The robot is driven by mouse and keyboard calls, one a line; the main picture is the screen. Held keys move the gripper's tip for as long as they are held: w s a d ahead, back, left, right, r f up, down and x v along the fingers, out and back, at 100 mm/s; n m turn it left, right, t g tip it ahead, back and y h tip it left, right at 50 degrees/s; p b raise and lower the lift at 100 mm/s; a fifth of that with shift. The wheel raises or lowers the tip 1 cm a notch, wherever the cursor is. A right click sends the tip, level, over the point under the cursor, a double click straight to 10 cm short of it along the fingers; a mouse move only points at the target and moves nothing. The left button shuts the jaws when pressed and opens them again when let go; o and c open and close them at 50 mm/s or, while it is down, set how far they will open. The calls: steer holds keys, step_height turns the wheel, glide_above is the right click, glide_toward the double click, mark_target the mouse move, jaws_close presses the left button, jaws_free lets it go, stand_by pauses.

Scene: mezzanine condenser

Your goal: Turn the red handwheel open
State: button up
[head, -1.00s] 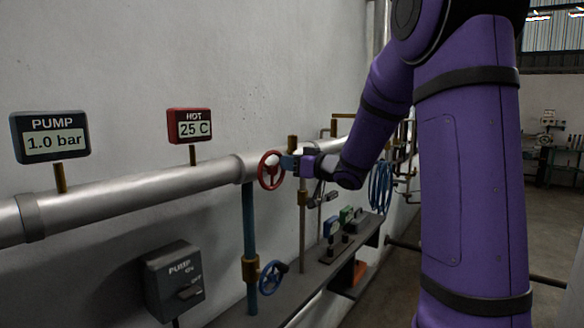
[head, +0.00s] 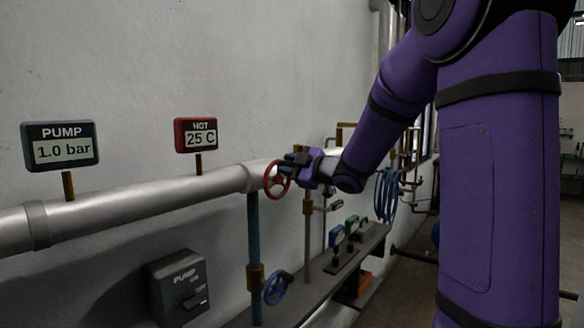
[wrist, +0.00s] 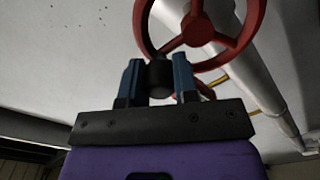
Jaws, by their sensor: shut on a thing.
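The red handwheel (head: 277,178) sits on the silver pipe in the head view. It also shows at the top of the wrist view (wrist: 197,29), with its hub and spokes visible. My gripper (head: 289,161) is at the wheel's upper right rim. In the wrist view, its two blue fingers (wrist: 158,77) stand either side of a dark round knob (wrist: 159,80) at the wheel's rim and are shut on it. The fingers hide part of the rim in the head view.
The pump gauge (head: 60,147) reads 1.0 bar and the hot gauge (head: 196,137) reads 25 C. A pump switch box (head: 177,287) and a blue handwheel (head: 277,288) are lower down. A shelf (head: 318,281) runs below the pipe, with small devices on it.

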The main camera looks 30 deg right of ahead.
steer(key=shift+s+a+f+n, duration=0.25)
steer(key=shift+a+n, duration=0.3)
steer(key=shift+n, duration=1.2)
steer(key=shift+s+a+f+n, duration=0.2)
steer(key=shift+a+n, duration=0.4)
steer(key=shift+n, duration=1.2)
steer(key=shift+s+a+f+n, duration=0.25)
steer(key=shift+a+n, duration=0.3)
steer(key=shift+n, duration=1.2)
steer(key=o, duration=0.9)
glide_toward(272, 172)
steer(key=v, duration=0.3)
steer(key=shift+s+r, duration=0.1)
steer(key=shift+s, duration=0.3)
